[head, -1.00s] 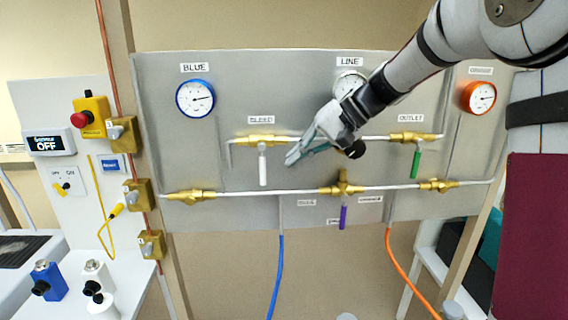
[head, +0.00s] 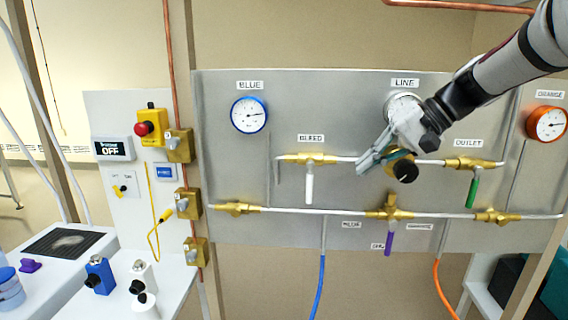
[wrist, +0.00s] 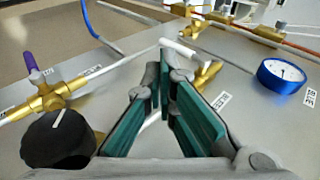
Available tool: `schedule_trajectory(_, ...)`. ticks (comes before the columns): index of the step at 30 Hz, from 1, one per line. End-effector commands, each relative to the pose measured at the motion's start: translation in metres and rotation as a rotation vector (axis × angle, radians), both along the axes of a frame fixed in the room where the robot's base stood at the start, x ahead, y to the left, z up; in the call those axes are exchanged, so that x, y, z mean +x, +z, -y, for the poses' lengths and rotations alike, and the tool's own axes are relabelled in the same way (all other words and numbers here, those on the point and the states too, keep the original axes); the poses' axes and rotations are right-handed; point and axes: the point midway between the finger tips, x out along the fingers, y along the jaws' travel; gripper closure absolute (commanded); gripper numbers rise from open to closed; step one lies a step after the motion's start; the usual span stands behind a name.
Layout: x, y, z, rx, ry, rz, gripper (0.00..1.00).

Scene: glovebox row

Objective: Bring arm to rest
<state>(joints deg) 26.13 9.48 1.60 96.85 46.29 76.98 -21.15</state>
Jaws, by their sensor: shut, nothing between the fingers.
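My gripper (head: 372,161) is at the end of my arm, which reaches in from the upper right in front of the grey valve panel (head: 330,110). Its fingers are shut and empty, pointing left and slightly down in the head view. In the wrist view the green-padded fingers (wrist: 163,90) point toward the white-handled bleed valve. The fingers lie between the bleed valve (head: 309,180) and a black knob (head: 405,171). The black knob also shows close by at the lower left of the wrist view (wrist: 58,140). My gripper partly hides the line gauge (head: 400,104).
A blue gauge (head: 249,115) and an orange gauge (head: 547,123) flank the panel. The green outlet handle (head: 473,192) and purple handle (head: 390,243) stick out below the pipes. A red stop button (head: 144,129) and white shelf with bottles (head: 99,275) stand left. Space before the lower panel looks clear.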

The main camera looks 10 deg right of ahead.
Motion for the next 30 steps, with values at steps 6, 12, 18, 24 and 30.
schedule_trajectory(6,-0.069,-0.006,-0.037,-0.188,0.030,-0.030,1.00)
schedule_trajectory(12,-0.145,-0.025,-0.053,-0.401,0.049,-0.022,1.00)
schedule_trajectory(18,-0.213,-0.050,-0.052,-0.595,0.069,0.039,1.00)
schedule_trajectory(24,-0.256,-0.074,-0.042,-0.735,0.087,0.120,1.00)
schedule_trajectory(30,-0.271,-0.085,-0.036,-0.791,0.092,0.161,1.00)
